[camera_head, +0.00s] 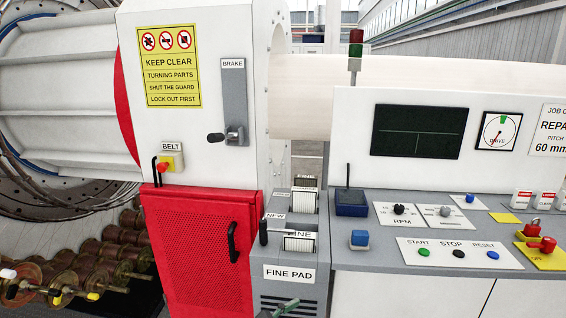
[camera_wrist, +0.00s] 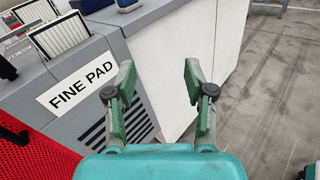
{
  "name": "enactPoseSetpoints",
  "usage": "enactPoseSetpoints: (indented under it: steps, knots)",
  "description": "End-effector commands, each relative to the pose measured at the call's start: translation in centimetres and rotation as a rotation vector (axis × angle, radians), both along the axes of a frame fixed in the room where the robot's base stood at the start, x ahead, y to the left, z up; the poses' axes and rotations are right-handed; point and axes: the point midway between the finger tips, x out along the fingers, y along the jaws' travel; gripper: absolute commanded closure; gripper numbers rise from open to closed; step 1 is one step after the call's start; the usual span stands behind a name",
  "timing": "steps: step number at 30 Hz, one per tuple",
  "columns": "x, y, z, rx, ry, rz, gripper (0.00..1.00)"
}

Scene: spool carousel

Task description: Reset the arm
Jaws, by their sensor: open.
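My gripper (camera_wrist: 158,85) is open and empty in the wrist view, its two green-padded fingers spread apart. It is in front of the grey cabinet with the FINE PAD label (camera_wrist: 77,85) and the white console panel (camera_wrist: 180,60). In the head view a small green part of my gripper (camera_head: 286,307) shows at the bottom edge, below the FINE PAD label (camera_head: 289,274). The rest of my arm is out of the head view.
A red mesh guard (camera_head: 205,250) with a black handle stands left of the pad cabinet. The control console (camera_head: 450,245) with buttons and knobs is at the right. Copper-coloured spools (camera_head: 100,250) lie at the lower left. Open floor (camera_wrist: 270,90) shows at the right in the wrist view.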

Motion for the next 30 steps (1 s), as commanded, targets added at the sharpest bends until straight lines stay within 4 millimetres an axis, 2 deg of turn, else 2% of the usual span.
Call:
enactPoseSetpoints:
  steps: [1,6,11,15,22,26,30]
  knots:
    - [-0.4,-1.5,-2.4,0.029,-0.004,0.033,0.46]
    - [-2.0,-5.0,-9.2,0.178,-0.044,0.145,0.46]
    - [-4.8,-7.9,-14.7,0.353,-0.082,0.226,0.46]
    - [-8.1,-9.9,-18.8,0.528,-0.120,0.276,0.46]
    - [-14.9,-12.3,-23.6,0.855,-0.196,0.304,0.46]
    - [-19.2,-13.1,-25.0,1.052,-0.253,0.292,0.46]
    - [-24.0,-13.6,-25.5,1.272,-0.327,0.256,0.46]
